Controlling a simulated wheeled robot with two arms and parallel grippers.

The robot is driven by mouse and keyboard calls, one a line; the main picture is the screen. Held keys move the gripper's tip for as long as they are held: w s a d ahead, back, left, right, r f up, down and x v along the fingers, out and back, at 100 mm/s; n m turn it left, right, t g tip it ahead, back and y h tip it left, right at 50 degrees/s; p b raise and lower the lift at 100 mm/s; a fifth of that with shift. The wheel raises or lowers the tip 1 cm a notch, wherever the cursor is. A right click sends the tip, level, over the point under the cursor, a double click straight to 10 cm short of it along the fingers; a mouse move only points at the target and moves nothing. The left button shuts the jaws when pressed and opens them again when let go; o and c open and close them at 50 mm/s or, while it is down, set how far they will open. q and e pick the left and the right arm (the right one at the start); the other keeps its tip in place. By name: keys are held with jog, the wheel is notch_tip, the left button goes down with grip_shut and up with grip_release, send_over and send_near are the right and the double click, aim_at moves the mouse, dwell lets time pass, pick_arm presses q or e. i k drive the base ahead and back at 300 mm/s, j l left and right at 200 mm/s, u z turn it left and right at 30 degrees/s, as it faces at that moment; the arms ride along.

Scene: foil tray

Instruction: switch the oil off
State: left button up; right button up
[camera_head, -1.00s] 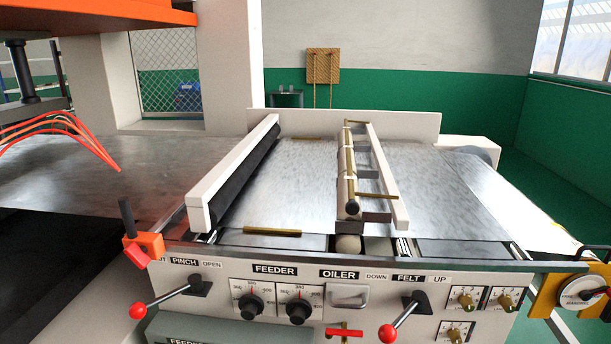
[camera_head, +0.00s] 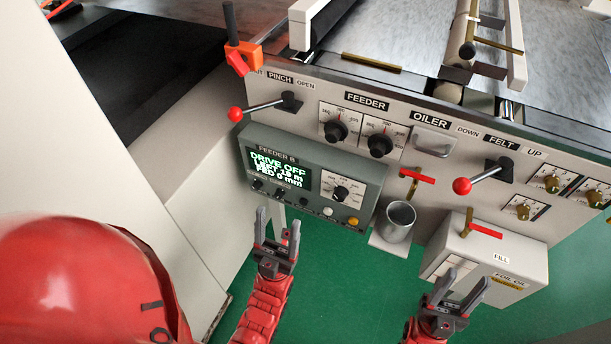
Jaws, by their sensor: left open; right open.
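A small valve with a red handle (camera_head: 418,176) sits on the front panel below the OILER label (camera_head: 429,119). A second red-handled valve (camera_head: 485,230) with a brass stem is on top of the white FOIL OIL box (camera_head: 500,262). A grey metal cup (camera_head: 398,219) stands below the first valve. My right gripper (camera_head: 464,284) is open and empty, in front of the oil box. Neither gripper visibly holds a valve.
The FELT lever (camera_head: 482,180) and PINCH lever (camera_head: 262,108) with red knobs stick out from the panel. An orange clamp (camera_head: 240,58) is at the machine's corner. Green floor (camera_head: 340,300) is open below.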

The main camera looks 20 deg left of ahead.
aim_at(280, 192)
jog(key=u, duration=1.05)
